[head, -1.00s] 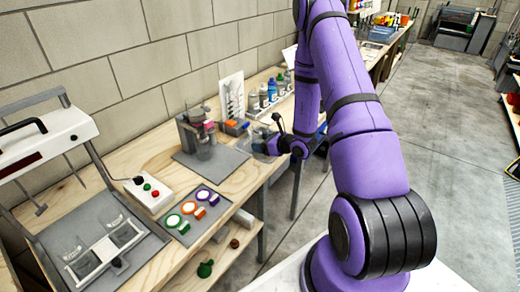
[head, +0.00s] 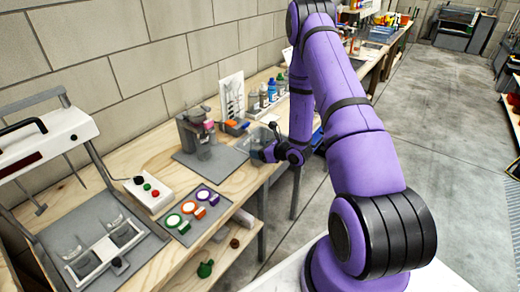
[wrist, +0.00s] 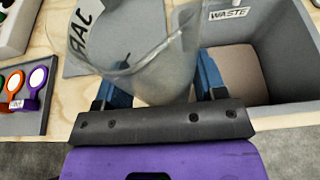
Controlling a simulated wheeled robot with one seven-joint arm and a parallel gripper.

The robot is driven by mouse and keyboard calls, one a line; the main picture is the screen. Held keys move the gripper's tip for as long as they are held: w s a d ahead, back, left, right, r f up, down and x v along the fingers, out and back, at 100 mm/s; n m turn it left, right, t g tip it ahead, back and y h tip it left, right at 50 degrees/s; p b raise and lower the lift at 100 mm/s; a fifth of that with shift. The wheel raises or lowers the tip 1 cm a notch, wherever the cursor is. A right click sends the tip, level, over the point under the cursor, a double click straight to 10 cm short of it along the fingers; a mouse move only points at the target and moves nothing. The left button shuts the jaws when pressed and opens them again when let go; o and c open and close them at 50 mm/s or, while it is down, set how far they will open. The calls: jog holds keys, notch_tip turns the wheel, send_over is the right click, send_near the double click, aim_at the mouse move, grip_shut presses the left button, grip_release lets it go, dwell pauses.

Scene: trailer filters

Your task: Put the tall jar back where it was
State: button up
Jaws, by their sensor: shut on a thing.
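My gripper (wrist: 150,92) is shut on a clear, see-through jar (wrist: 150,62). Its blue fingers sit on either side of the jar's lower part in the wrist view. The jar's top runs out of the picture, and a label with dark letters shows at its upper left. In the head view my gripper (head: 262,153) is at the bench's front edge, right of the grey mat (head: 228,163); the held jar cannot be made out there. I cannot tell whether the jar touches the bench.
A grey bin marked WASTE (wrist: 296,88) is close on the right. A tray with coloured tags (wrist: 36,122) lies left. A grey machine (head: 190,130) stands on the mat. Two clear vessels (head: 76,256) stand in a holder at the far left. Bottles (head: 264,97) line the wall.

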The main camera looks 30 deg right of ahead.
jog(key=shift+f, duration=0.2)
jog(key=o, duration=1.2)
